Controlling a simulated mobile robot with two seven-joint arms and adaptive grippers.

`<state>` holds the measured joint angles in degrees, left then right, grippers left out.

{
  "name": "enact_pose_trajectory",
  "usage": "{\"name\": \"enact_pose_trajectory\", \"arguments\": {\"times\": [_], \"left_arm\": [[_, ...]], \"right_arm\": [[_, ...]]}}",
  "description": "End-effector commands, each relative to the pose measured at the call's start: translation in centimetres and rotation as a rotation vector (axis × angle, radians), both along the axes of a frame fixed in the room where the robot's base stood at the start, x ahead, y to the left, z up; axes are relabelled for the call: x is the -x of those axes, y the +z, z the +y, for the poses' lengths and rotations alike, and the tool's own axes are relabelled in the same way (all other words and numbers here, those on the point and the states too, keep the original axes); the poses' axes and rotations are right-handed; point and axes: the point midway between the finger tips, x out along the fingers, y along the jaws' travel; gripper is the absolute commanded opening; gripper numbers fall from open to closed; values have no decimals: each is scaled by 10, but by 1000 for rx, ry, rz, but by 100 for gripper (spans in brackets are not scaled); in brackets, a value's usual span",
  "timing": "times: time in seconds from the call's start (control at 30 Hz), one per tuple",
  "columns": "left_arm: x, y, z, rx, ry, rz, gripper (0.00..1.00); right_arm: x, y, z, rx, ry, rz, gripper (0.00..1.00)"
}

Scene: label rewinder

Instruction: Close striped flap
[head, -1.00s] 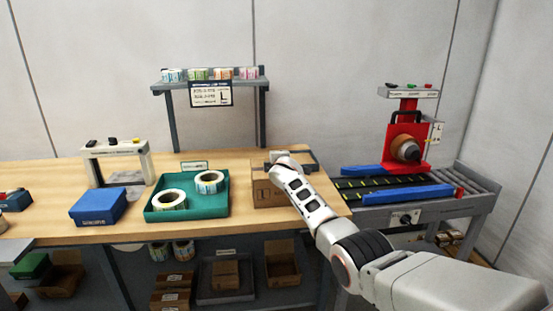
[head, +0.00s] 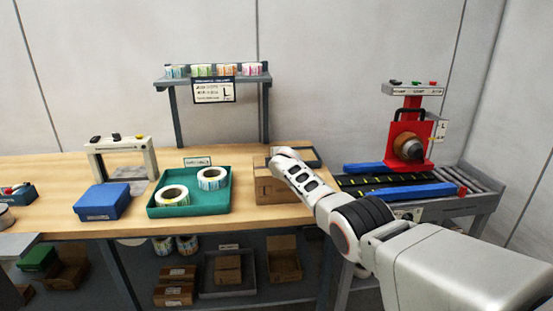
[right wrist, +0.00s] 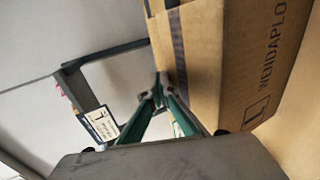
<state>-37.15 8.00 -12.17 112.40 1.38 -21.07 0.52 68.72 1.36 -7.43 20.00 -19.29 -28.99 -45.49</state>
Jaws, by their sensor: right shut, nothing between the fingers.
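A brown cardboard box (head: 272,191) stands on the wooden table, right of the green tray. My right gripper's fingers (right wrist: 164,84) are shut and empty, close to this striped face. My left gripper is not in view.
The green tray (head: 190,210) with two label rolls and a blue box (head: 103,201) stand to the left. A shelf (head: 213,79) with several rolls rises behind. A conveyor (head: 400,187) with a red machine (head: 408,140) is at the right.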

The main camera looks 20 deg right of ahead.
Motion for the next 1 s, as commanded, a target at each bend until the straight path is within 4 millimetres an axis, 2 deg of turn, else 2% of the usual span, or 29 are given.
{"name": "enact_pose_trajectory", "arguments": {"times": [0.6,1.0], "left_arm": [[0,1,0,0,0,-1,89],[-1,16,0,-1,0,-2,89]], "right_arm": [[0,1,0,0,0,-1,0],[0,16,0,0,0,-1,0]]}}
